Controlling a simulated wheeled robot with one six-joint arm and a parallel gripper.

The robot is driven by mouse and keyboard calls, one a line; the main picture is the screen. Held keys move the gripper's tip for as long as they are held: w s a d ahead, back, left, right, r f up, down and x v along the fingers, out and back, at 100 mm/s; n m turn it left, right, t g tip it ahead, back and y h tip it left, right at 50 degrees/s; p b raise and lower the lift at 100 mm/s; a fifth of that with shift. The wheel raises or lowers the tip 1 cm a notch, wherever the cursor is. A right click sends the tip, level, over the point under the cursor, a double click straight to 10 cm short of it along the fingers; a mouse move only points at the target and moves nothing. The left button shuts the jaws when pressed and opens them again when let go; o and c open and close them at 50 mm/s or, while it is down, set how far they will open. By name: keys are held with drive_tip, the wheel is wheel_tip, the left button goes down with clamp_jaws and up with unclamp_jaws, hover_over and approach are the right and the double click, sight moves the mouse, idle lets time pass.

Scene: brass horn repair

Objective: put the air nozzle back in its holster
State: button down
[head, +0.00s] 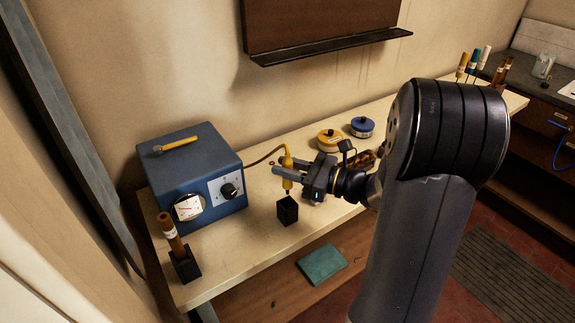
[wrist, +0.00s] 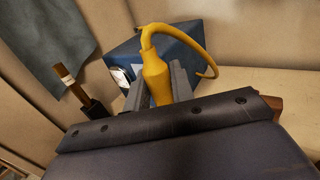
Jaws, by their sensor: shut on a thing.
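My gripper (head: 284,178) is shut on the yellow air nozzle (head: 288,166) in the head view, holding it upright. In the wrist view the nozzle (wrist: 157,82) sits between the grey jaws (wrist: 160,93), with its yellow hose (wrist: 195,43) curving off to the right. A black square holster (head: 288,211) stands on the bench just below the nozzle.
A blue box (head: 191,165) with a dial and knob stands left of the gripper. A wooden-handled tool (head: 171,235) stands in another black holder (head: 186,266) at the front left. Yellow (head: 329,140) and blue (head: 362,127) round tins are behind. The bench front edge is near the holster.

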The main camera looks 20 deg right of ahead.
sight(288, 193)
drive_tip(key=shift+f+b, duration=1.05)
drive_tip(key=shift+f, duration=0.65)
drive_tip(key=shift+f+b, duration=2.1)
drive_tip(key=shift+f, duration=0.85)
drive_tip(key=c, duration=1.1)
unclamp_jaws()
drive_tip(key=shift+c, duration=0.2)
drive_tip(key=shift+s+d, duration=0.1)
drive_tip(key=v, duration=1)
drive_tip(key=shift+s+d, duration=0.2)
drive_tip(key=x, duration=1)
drive_tip(key=shift+w+a, duration=0.25)
drive_tip(key=shift+a, duration=0.05)
drive_tip(key=shift+r+p, duration=0.35)
drive_tip(key=shift+r, duration=0.1)
